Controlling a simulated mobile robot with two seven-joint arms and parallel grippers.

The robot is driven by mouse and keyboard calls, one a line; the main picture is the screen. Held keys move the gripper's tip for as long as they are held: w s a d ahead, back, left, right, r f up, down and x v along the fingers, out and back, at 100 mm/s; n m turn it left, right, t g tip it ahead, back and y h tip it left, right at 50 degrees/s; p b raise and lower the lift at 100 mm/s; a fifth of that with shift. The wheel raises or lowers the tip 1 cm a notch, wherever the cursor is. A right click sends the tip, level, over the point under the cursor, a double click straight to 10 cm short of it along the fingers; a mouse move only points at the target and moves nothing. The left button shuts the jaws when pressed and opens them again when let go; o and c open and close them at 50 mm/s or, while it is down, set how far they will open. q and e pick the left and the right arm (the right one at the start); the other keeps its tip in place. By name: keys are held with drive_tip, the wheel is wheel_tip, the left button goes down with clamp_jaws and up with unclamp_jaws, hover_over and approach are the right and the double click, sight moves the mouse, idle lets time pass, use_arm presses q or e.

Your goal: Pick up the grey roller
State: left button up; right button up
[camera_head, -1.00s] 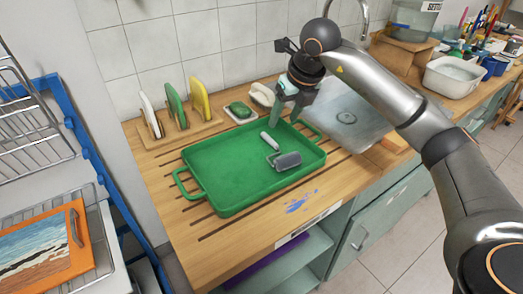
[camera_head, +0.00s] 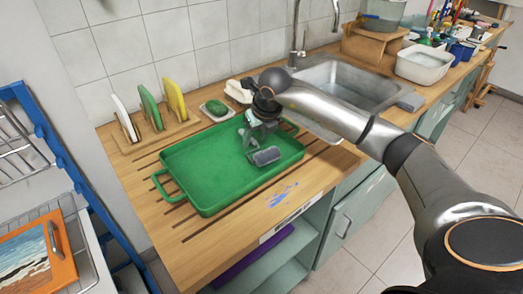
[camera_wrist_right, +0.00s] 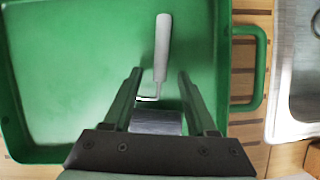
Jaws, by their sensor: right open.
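The grey roller (camera_head: 266,156) lies in the green tray (camera_head: 190,185). Its grey cylinder (camera_wrist_right: 157,122) also shows in the right wrist view, partly covered by my gripper's body, with its pale handle (camera_wrist_right: 162,45) pointing away. My right gripper (camera_head: 255,140) is low over the tray at the roller and hides the handle in the head view. In the right wrist view my right gripper (camera_wrist_right: 160,76) is open, one finger on each side of the roller's handle and frame; contact is not visible. My left gripper is out of view.
The tray has raised walls and a loop handle (camera_head: 168,188) at its left end. A rack with several upright boards (camera_head: 150,106) and a soap dish (camera_head: 217,110) stand behind it. A sink (camera_head: 350,78) is at right. The counter front is mostly bare.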

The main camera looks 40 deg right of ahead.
drive_tip(key=shift+w+f, duration=0.1)
drive_tip(key=shift+f, duration=0.15)
clamp_jaws()
idle(0.5)
